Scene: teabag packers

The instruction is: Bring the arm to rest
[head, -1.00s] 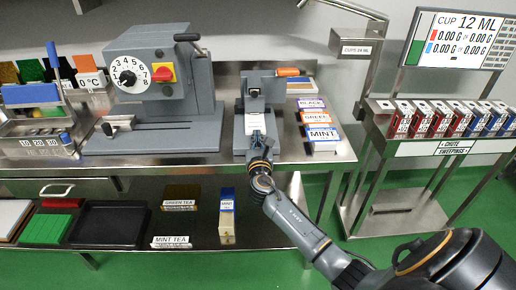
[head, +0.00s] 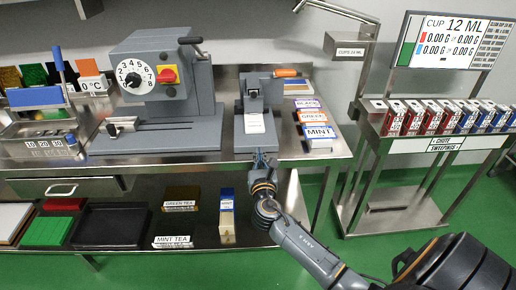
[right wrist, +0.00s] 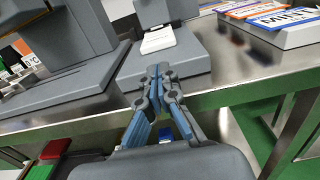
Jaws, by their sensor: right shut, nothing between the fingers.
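My right gripper (head: 262,158) is shut and empty, just in front of the steel bench's front edge (head: 225,161). It also shows in the right wrist view (right wrist: 158,72), with its fingertips together below a small grey press (head: 256,110). A white packet or card (head: 254,123) lies on the press, apart from the fingers; it also shows in the right wrist view (right wrist: 157,39). My right arm (head: 310,250) reaches in from the lower right. My left gripper is not in view.
A grey machine with a numbered dial (head: 136,77) stands left of the press. Labelled boxes (head: 318,133) lie to its right. A lower shelf holds a black tray (head: 110,226) and a tall carton (head: 227,215). A dispenser stand (head: 440,146) is at right. Green floor lies between.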

